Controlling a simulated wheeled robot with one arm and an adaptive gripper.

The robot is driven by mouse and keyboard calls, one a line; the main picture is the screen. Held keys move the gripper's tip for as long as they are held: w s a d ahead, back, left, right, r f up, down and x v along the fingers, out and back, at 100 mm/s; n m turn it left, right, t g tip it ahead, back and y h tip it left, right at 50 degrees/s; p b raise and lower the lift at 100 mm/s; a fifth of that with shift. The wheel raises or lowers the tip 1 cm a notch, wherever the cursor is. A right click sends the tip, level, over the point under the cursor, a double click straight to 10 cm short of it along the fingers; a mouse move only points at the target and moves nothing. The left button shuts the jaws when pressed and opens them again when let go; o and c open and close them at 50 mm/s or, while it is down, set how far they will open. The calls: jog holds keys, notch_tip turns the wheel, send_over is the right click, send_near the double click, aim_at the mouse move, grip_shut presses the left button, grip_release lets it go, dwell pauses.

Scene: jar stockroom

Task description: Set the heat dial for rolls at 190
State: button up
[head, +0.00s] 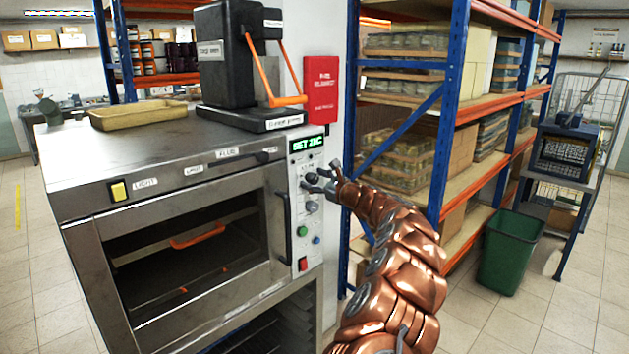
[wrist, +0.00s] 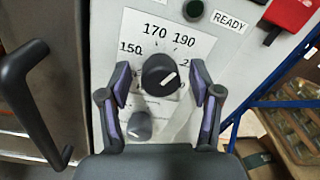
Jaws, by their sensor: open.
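The heat dial (wrist: 161,74) is a round black knob with a short white mark, on a white scale plate (wrist: 186,25). I read 150, 170 and 190 on the plate; numbers further right are partly hidden. The white mark slants on the knob's right side, and I cannot tell its exact setting. My gripper (wrist: 160,85) is open, with one finger on each side of the dial and a gap at both sides. In the head view my gripper (head: 321,182) is at the oven's control panel (head: 302,241).
A second grey knob (wrist: 140,125) sits below the dial, close to the left finger. A READY label (wrist: 229,21) and dark green lamp (wrist: 193,10) are above. The oven door handle (wrist: 30,110) stands out at left. Blue and orange shelving (head: 450,130) is right of the oven.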

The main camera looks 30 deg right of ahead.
jog(key=s+d, duration=0.2)
jog(key=s, duration=0.9)
jog(key=shift+s+d, duration=0.15)
jog(key=shift+s, duration=0.1)
jog(key=shift+f, duration=0.1)
